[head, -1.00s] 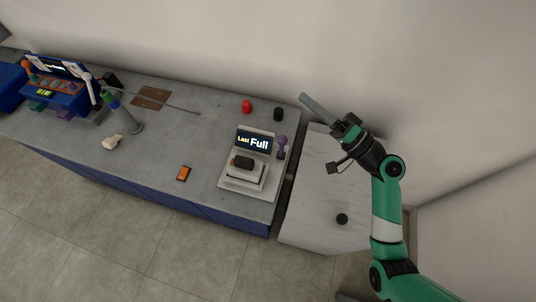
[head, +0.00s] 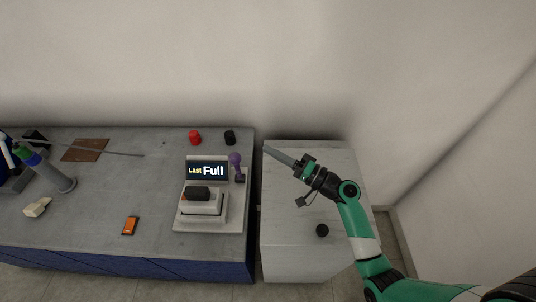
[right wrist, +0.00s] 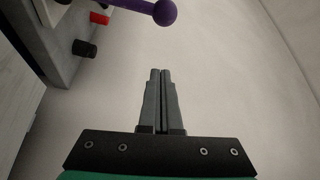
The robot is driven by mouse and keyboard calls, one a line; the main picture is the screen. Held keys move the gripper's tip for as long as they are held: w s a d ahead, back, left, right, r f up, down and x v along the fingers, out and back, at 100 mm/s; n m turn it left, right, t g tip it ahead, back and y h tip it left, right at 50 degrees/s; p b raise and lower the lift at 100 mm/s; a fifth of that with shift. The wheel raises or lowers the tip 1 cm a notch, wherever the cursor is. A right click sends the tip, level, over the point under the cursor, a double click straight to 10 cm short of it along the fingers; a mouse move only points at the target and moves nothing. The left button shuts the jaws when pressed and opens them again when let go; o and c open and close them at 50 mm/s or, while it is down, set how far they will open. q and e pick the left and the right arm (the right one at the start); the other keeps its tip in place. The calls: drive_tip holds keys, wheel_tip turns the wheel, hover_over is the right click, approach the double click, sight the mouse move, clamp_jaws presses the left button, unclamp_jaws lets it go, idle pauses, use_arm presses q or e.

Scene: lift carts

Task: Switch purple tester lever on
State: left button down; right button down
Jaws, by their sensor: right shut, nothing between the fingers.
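The purple lever (head: 237,165) stands up at the right side of the tester (head: 208,205), a pale unit with a screen reading "Last Full". Its round knob is at the top. My right gripper (head: 268,150) is shut and empty. In the head view its tip is to the right of the lever and apart from it. In the right wrist view the shut fingers (right wrist: 160,75) point up the picture, with the purple lever's knob (right wrist: 165,13) beyond the tips at the top edge. My left gripper is not in view.
A red cylinder (head: 195,138) and a black cylinder (head: 230,138) stand at the bench's back edge. A white cabinet (head: 290,250) with a black knob is beside the bench. An orange device (head: 130,226) lies at the front left.

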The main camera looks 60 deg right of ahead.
sight(235, 164)
drive_tip(key=w+a, duration=0.4)
drive_tip(key=w, duration=0.2)
drive_tip(key=shift+a, duration=0.15)
drive_tip(key=s+a+n+b, duration=0.1)
drive_tip(key=b, duration=0.1)
drive_tip(key=s+a+f+n+b, duration=0.1)
drive_tip(key=b, duration=0.2)
drive_tip(key=a+t+y+b, duration=0.1)
drive_tip(key=a+b, duration=0.1)
drive_tip(key=shift+s+f+n+b, duration=0.3)
drive_tip(key=shift+s+n+b, duration=0.1)
drive_tip(key=shift+s+a+r, duration=0.2)
drive_tip(key=shift+a, duration=0.15)
